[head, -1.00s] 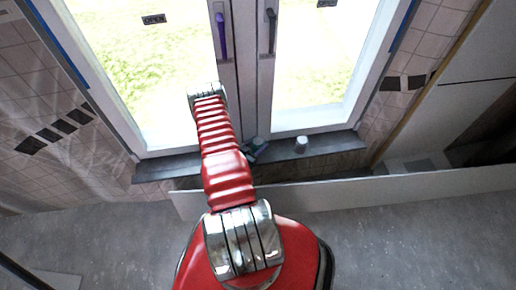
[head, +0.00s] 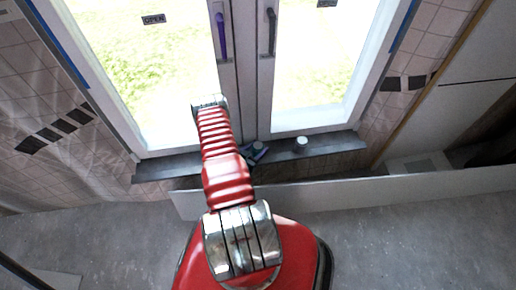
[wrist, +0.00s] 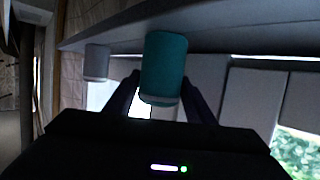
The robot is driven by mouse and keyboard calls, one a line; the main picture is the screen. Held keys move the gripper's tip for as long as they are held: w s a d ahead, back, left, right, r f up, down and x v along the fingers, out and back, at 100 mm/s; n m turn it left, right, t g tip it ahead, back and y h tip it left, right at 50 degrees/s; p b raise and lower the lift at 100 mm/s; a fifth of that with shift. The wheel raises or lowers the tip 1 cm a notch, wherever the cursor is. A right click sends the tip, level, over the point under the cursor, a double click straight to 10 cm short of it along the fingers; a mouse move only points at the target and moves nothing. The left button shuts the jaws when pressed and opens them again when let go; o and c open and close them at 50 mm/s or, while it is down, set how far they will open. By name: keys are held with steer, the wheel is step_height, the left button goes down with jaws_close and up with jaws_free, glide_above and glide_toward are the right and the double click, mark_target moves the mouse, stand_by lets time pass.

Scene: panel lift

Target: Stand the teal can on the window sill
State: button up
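The teal can (wrist: 163,62) is between the two fingers of my gripper (wrist: 160,85) in the wrist view, which shows the scene upside down. The fingers lie close along both sides of the can and appear shut on it. The can's base end overlaps the window sill (wrist: 240,35), so it is over or on the sill; I cannot tell if it touches. In the head view my gripper (head: 257,151) is partly hidden behind my red arm, at the sill (head: 330,143). The can is not clear there.
A white can (head: 302,144) stands on the sill to the right of my gripper; it also shows in the wrist view (wrist: 97,62). The window, with a purple handle (head: 221,36) and a dark handle (head: 270,32), rises behind. A pale panel (head: 400,190) stands before the sill.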

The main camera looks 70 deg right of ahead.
steer(key=o, duration=0.4)
steer(key=shift+c, duration=0.2)
steer(key=shift+r, duration=0.1)
steer(key=v, duration=1.2)
stand_by(0.7)
